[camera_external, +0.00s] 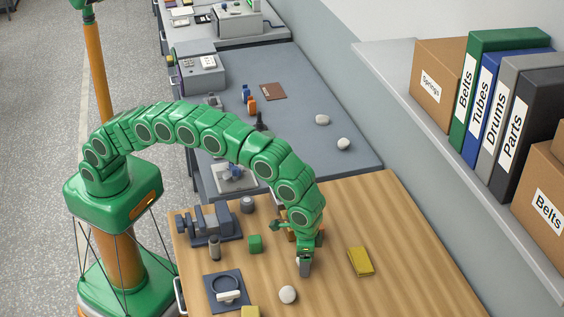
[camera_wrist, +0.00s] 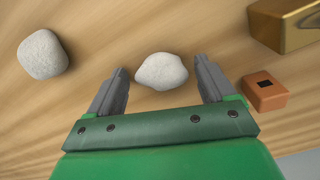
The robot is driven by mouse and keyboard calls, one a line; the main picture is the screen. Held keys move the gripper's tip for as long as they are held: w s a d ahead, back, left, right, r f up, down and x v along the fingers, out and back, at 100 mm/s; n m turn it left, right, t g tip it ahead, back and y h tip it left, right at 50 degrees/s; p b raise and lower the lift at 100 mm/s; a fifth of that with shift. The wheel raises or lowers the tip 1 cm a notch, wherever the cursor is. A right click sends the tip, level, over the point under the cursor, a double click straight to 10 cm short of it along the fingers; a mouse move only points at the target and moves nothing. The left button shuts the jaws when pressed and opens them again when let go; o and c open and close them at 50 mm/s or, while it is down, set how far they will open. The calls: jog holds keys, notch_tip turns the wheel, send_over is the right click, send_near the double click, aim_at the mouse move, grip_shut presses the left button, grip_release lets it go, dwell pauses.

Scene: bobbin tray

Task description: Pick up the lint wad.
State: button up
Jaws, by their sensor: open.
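In the wrist view a small off-white, irregular lump (camera_wrist: 162,71), which looks like the lint wad, lies on the wooden table between and just beyond my fingertips. A rounder, speckled whitish lump (camera_wrist: 43,54) lies to its left, outside the jaws. I cannot tell for certain from looks which of the two is lint. My gripper (camera_wrist: 163,80) is open and empty, with one finger on each side of the middle lump, touching neither. In the external view my gripper (camera_external: 305,265) points down low over the table and hides the middle lump. The rounder lump (camera_external: 288,295) shows in front of it.
An orange block (camera_wrist: 265,93) sits close beside the right finger, and a yellow block (camera_wrist: 285,27) lies beyond it. Two pale lumps (camera_external: 322,119) (camera_external: 343,143) lie on the grey bench.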

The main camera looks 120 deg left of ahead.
jog(key=shift+c, duration=0.3)
jog(key=c, duration=1)
jog(key=shift+c, duration=0.2)
jog(key=shift+r, duration=1.7)
jog(key=shift+s+r, duration=0.65)
jog(key=s+r, duration=0.8)
jog(key=s, duration=0.4)
jog(key=shift+s+r, duration=0.15)
jog(key=shift+s, duration=0.15)
